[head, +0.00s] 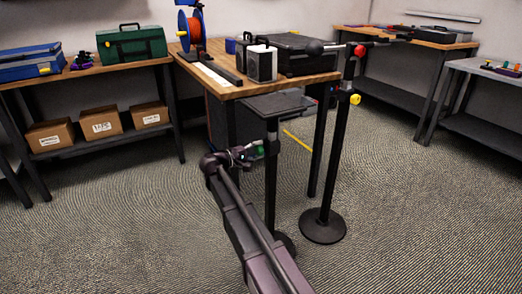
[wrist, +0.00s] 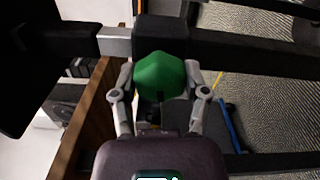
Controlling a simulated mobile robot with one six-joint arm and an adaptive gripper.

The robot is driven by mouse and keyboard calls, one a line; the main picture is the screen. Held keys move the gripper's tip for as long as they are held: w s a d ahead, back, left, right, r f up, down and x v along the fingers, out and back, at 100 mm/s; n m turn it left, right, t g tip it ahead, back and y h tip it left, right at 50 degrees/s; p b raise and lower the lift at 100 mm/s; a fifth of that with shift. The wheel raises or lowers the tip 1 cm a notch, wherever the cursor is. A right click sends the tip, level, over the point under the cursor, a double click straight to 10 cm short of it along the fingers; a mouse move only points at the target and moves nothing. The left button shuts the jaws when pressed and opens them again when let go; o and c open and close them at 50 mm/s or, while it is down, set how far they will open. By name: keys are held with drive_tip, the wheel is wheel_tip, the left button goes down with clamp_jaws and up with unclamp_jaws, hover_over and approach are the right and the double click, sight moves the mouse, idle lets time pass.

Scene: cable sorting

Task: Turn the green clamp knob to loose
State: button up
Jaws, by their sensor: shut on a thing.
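The green clamp knob (wrist: 160,75) sits in the middle of the wrist view, on the collar of a dark stand post (wrist: 245,47). My gripper (wrist: 160,88) has one finger on each side of the knob and is shut on it. In the head view my gripper (head: 246,155) reaches the post of a stand with a small dark platform (head: 278,105). The knob's turn position cannot be told.
A second stand (head: 325,190) with red and yellow knobs is close on the right. Carpet floor is free at front left.

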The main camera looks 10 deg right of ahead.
drive_tip(key=shift+w+a+n, duration=0.2)
drive_tip(key=shift+n, duration=0.1)
drive_tip(key=o, duration=1.2)
drive_tip(key=shift+c, duration=0.2)
drive_tip(key=shift+s+d, duration=0.1)
drive_tip(key=shift+s, duration=0.1)
drive_tip(key=v, duration=1.2)
